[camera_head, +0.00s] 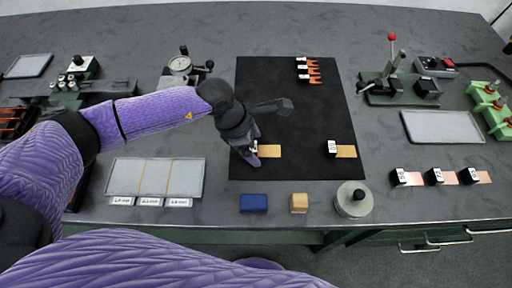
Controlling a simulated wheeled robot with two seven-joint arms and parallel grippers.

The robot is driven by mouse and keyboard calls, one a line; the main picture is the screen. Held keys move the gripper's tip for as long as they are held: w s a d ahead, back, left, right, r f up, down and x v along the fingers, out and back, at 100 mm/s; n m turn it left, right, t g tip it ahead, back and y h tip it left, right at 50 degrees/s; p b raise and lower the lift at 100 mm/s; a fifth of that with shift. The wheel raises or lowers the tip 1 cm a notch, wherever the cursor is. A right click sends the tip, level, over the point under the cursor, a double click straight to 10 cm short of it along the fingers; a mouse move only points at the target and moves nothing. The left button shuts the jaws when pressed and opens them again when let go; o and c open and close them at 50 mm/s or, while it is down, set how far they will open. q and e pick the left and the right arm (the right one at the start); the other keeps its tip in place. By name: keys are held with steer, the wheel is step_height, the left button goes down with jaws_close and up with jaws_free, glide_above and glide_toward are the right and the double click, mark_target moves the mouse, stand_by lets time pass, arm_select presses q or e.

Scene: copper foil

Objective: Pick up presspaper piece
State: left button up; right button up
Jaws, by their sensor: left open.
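A tan presspaper piece (270,151) with a small white tag lies on the black mat (300,110), at its near left part. A second tan piece (346,152) with a black-and-white tag (332,148) lies on the mat's near right part. My left gripper (252,157) points down at the left end of the first piece, over its tag. It is open, and it hides part of the tag and the piece's left end. I cannot tell whether its fingers touch the piece. My right gripper is not in view.
A blue block (253,203), a tan block (299,203) and a grey knobbed weight (354,200) stand along the near edge. Tagged copper strips (447,178) lie at right. A divided tray (154,177) is at left; a dial gauge (180,66) and a red-knobbed lever press (393,82) stand farther back.

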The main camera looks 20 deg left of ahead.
arm_select(q)
steer(key=shift+r, duration=0.1)
jaws_close()
